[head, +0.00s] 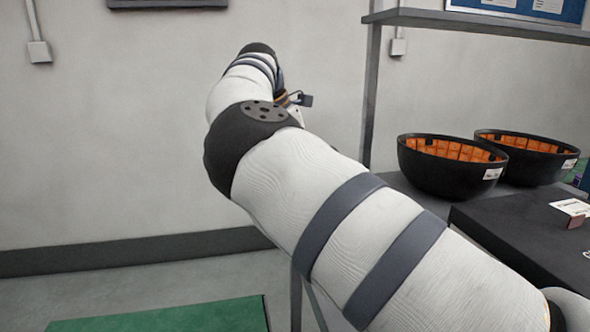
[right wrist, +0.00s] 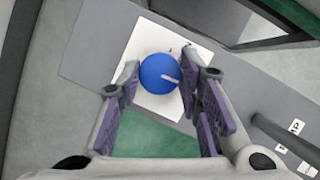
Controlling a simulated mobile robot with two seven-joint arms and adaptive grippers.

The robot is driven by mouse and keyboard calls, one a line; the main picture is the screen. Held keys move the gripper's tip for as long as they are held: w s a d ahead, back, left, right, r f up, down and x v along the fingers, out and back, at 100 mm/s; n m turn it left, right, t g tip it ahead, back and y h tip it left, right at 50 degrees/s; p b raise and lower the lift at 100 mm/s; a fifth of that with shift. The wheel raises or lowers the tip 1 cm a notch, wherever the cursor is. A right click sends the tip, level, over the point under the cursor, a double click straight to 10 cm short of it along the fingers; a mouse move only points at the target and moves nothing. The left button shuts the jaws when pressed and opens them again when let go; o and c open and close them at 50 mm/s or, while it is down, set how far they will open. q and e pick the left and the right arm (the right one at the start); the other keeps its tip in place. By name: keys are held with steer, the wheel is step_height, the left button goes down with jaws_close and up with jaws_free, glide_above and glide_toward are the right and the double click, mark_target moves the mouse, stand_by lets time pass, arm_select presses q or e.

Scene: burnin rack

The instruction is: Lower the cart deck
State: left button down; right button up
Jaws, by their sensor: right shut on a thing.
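A round blue knob (right wrist: 160,73) with a light pointer mark sits on a white plate (right wrist: 125,62) in the right wrist view. The plate is on a grey panel (right wrist: 85,62). My right gripper (right wrist: 160,85) is shut on the blue knob, one purple-padded finger on each side. In the head view my right arm reaches from the lower right to the upper middle, and its gripper is hidden behind the arm. My left gripper is in neither view. I cannot clearly make out the cart deck.
Two black bowls with orange contents, a nearer bowl (head: 440,178) and a farther bowl (head: 550,165), stand at right below a grey shelf (head: 480,24). A dark box (head: 520,225) is in front. A green mat (head: 170,318) lies on the floor. A grey bar (right wrist: 285,143) shows at lower right.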

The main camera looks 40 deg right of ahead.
steer(key=shift+f+m, duration=0.1)
steer(key=shift+m, duration=0.2)
stand_by(0.4)
steer(key=o, duration=1.1)
steer(key=v, duration=0.7)
steer(key=shift+w+r, duration=0.1)
steer(key=shift+r, duration=0.2)
steer(key=shift+a, duration=0.1)
